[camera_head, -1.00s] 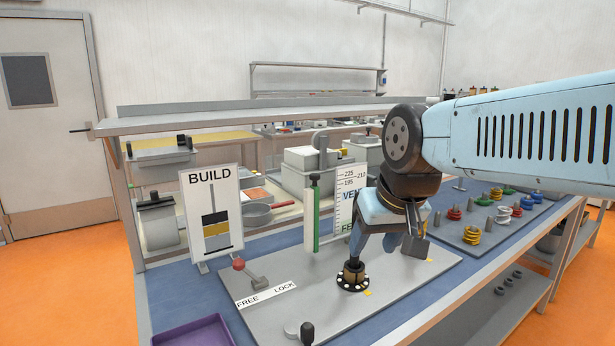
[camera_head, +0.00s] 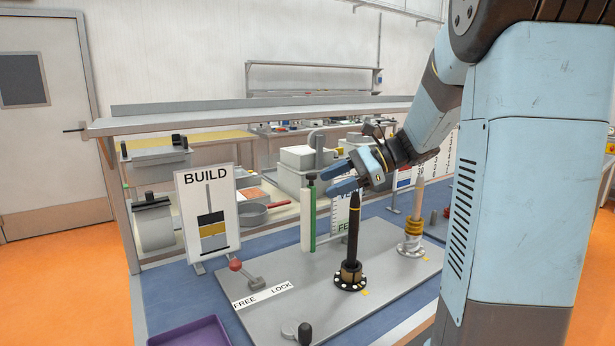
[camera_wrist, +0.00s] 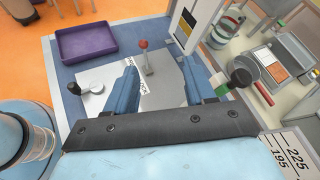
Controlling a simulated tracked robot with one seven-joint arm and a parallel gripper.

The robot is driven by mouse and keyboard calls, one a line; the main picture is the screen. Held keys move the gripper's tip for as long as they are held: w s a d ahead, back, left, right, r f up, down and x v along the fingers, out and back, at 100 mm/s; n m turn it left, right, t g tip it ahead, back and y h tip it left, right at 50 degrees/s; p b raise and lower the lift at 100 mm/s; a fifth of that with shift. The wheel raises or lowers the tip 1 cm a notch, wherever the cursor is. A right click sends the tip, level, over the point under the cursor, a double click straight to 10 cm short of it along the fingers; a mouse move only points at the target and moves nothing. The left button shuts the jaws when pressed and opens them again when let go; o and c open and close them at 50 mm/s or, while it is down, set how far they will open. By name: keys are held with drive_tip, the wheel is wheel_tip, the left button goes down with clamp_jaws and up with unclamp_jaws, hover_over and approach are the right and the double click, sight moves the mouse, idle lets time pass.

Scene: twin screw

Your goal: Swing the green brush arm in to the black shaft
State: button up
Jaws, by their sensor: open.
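The green brush arm (camera_head: 314,222) is an upright green strip beside a white post, topped by a dark knob. In the wrist view its green part (camera_wrist: 233,88) and knob show right of my fingers. The black shaft (camera_head: 353,232) stands upright in a dark base ring with white dots, right of the brush arm and apart from it. My gripper (camera_head: 336,178) is open and empty, fingers pointing left, near the height of the brush arm's knob. In the wrist view my two blue fingers (camera_wrist: 160,84) are spread. I cannot tell whether a finger touches the knob.
A red-knobbed lever (camera_head: 238,266) sits by the FREE/LOCK label on the grey plate (camera_head: 318,290). A black-knobbed lever (camera_head: 305,333) is at the front. A BUILD sign (camera_head: 208,210) stands left. A pale shaft (camera_head: 417,212) stands right. A purple tray (camera_head: 190,335) is front left.

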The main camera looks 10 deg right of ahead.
drive_tip(key=w+d+m+t+y, duration=0.2)
drive_tip(key=w+d+m, duration=0.1)
drive_tip(key=w+d, duration=0.2)
drive_tip(key=m+t+y, duration=0.2)
drive_tip(key=m+t, duration=0.1)
drive_tip(key=m, duration=0.1)
approach(312, 174)
drive_tip(key=x, duration=1)
drive_tip(key=shift+w+a+f, duration=0.1)
drive_tip(key=shift+w+f, duration=0.05)
drive_tip(key=shift+f, duration=0.05)
clamp_jaws()
